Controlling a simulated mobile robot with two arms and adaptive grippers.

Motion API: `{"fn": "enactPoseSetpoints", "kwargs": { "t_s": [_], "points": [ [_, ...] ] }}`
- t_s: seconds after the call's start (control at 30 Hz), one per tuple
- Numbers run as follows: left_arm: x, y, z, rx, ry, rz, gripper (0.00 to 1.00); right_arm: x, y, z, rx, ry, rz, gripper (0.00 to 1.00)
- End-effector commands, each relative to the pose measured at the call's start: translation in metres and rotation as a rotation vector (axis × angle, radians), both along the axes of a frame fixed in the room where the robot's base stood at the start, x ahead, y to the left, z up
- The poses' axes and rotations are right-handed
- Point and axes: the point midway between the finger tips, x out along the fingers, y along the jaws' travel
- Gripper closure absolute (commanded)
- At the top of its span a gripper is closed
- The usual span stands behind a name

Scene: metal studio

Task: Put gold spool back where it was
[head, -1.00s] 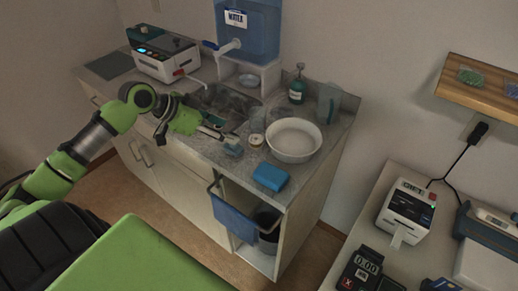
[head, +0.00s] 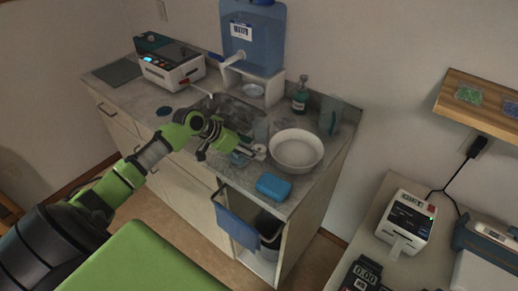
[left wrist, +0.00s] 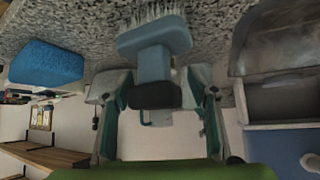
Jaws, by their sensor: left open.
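My left gripper (head: 257,152) is open over the counter's front part, just left of the white bowl (head: 296,150). A small pale round thing, perhaps the gold spool, is at its fingertips in the head view, mostly covered; I cannot tell whether it lies between the fingers. In the left wrist view both fingers (left wrist: 158,118) stand apart. A blue brush (left wrist: 155,42) with pale bristles shows beyond and between them, and I cannot make out the spool there. My right gripper is not in view.
A blue sponge (head: 273,187) lies near the front edge; it also shows in the left wrist view (left wrist: 45,66). A clear cup (head: 261,130) stands behind the gripper, beside the sink (head: 228,107). A soap bottle (head: 300,96) stands at the back. A dark blue disc (head: 164,111) lies left of the sink.

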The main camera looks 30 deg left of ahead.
Motion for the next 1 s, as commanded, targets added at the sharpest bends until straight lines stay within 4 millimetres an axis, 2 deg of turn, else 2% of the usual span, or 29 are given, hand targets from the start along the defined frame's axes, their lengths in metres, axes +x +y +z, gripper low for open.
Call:
{"fn": "enactPoseSetpoints", "kwargs": {
  "t_s": [0.13, 0.4, 0.47, 0.57, 0.7, 0.87, 1.0],
  "points": [
    [0.011, -0.006, -0.011, -0.002, 0.0, 0.001, 0.47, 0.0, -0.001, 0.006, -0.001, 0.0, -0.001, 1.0],
    [0.013, -0.006, -0.015, 0.001, 0.0, 0.001, 0.47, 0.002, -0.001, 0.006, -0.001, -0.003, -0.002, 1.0],
    [0.013, -0.006, -0.015, 0.001, 0.0, 0.001, 0.6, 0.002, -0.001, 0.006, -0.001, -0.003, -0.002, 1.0],
    [0.013, -0.006, -0.015, 0.001, 0.0, 0.001, 0.86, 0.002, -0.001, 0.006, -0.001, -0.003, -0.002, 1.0],
    [0.013, -0.006, -0.015, 0.0, -0.001, 0.001, 0.92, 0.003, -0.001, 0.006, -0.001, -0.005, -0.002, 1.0],
    [0.013, -0.006, -0.014, 0.0, -0.001, 0.001, 0.92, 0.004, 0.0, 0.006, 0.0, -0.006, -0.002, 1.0],
    [0.014, -0.005, -0.004, 0.002, -0.005, 0.0, 0.92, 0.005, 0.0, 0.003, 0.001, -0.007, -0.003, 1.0]
  ]
}}
